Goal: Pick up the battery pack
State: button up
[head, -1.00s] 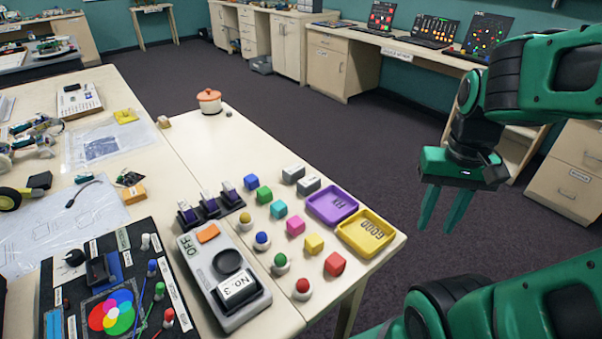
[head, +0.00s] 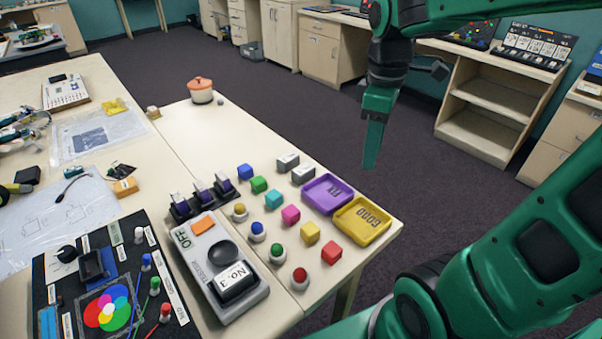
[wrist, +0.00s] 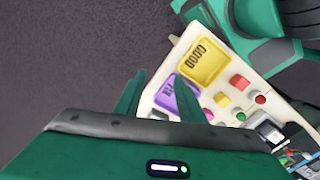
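I cannot tell for sure which thing is the battery pack. In the head view, candidates on the left table are a small black box with a lead (head: 57,182), a black block (head: 27,175) by a yellow wheel, and an orange box (head: 124,187). My gripper (head: 371,165) is empty, right of the tables over the floor, far from all three. In the wrist view my gripper (wrist: 157,95) shows two fingers apart, with nothing between them that they touch. None of the candidates is clear in the wrist view.
The near table holds a grey switch box (head: 222,272), coloured cubes, knobs, a purple tray (head: 326,208) and a yellow tray (head: 375,212). An orange-lidded pot (head: 201,91) stands at its far end. Bare tabletop lies before the pot. A black panel (head: 50,255) lies at front left.

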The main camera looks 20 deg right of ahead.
aim_at(304, 168)
jog(key=w+a+r+n, duration=0.3)
jog(key=w+a+n, duration=0.6)
jog(key=a+n, duration=0.3)
jog(key=shift+n, duration=0.8)
jog(key=f, duration=0.7)
jog(key=w+f, duration=0.1)
jog(key=f, duration=0.3)
jog(key=shift+d+f, duration=0.15)
jog(key=shift+d, duration=0.25)
jog(key=c, duration=0.8)
